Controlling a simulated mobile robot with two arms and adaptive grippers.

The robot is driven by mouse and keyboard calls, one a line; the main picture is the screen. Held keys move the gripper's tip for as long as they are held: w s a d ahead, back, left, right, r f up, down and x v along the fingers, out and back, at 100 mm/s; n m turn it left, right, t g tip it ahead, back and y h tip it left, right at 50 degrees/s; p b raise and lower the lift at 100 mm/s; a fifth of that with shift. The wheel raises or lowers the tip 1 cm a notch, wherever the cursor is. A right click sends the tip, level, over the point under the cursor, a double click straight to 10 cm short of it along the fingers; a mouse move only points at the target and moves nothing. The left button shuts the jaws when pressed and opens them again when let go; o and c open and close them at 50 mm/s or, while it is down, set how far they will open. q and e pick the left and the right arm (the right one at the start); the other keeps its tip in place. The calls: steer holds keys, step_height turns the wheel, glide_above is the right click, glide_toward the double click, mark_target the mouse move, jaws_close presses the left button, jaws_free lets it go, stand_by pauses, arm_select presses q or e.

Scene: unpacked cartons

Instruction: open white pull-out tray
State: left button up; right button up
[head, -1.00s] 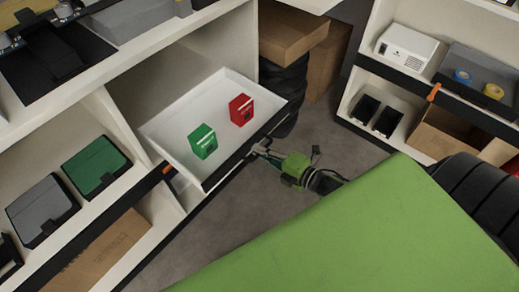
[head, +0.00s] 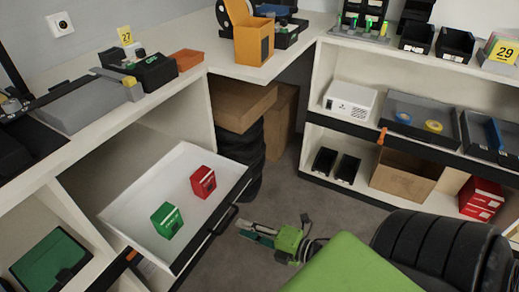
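The white pull-out tray (head: 128,217) stands well out of the white shelf unit at the left, with a dark front edge and a dark handle (head: 225,219). A green box (head: 167,220) and a red box (head: 203,182) stand upright in it. My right gripper (head: 242,230) is low, just right of the tray's front, with a small gap between it and the handle. Its two fingers look apart, with nothing between them. My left gripper is not in view.
Grey floor (head: 330,205) lies free between the tray and the right shelf. Stacked black tyres (head: 245,160) and cardboard cartons (head: 240,104) stand behind the tray. More black tyres (head: 425,245) are at the lower right. A white projector (head: 349,99) sits on the right shelf.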

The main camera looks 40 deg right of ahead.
steer(key=shift+v, duration=2.45)
